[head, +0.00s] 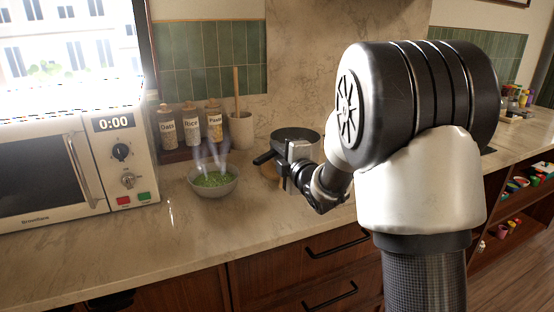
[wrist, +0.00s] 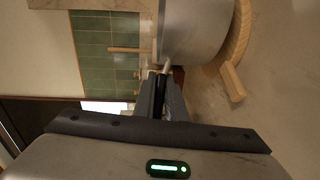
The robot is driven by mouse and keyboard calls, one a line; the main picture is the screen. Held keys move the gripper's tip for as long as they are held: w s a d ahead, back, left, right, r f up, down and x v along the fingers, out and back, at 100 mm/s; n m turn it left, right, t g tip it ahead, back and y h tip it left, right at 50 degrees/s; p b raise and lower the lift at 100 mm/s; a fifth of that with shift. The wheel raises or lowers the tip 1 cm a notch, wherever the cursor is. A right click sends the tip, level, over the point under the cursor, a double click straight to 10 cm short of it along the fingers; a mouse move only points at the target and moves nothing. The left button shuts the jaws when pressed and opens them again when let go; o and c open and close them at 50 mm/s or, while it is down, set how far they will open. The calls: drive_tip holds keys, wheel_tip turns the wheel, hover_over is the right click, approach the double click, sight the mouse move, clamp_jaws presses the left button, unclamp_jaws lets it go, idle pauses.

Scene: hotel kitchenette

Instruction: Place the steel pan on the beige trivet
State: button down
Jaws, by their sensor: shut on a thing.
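The steel pan (head: 296,135) is upright over the counter, partly hidden behind my gripper. In the wrist view the pan (wrist: 195,30) fills the top centre. My gripper (head: 278,160) is at the near side of the pan; its fingers (wrist: 163,78) are shut on the pan at its handle, which the fingers mostly hide. The beige trivet (head: 268,171) lies on the counter under the pan, mostly covered by it. Its round rim and short tab (wrist: 233,82) show beside the pan's base in the wrist view. I cannot tell whether pan and trivet touch.
A grey bowl of steaming green food (head: 213,182) stands just left of the pan. Jars (head: 191,130) and a utensil crock (head: 240,130) stand behind. A microwave (head: 75,165) is at the left. The front counter is clear.

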drive_tip(key=shift+f, duration=0.65)
drive_tip(key=shift+f+b, duration=0.2)
drive_tip(key=shift+b, duration=0.1)
drive_tip(key=c, duration=2.2)
unclamp_jaws()
drive_tip(key=shift+f, duration=0.25)
drive_tip(key=o, duration=0.4)
drive_tip(key=shift+r, duration=0.1)
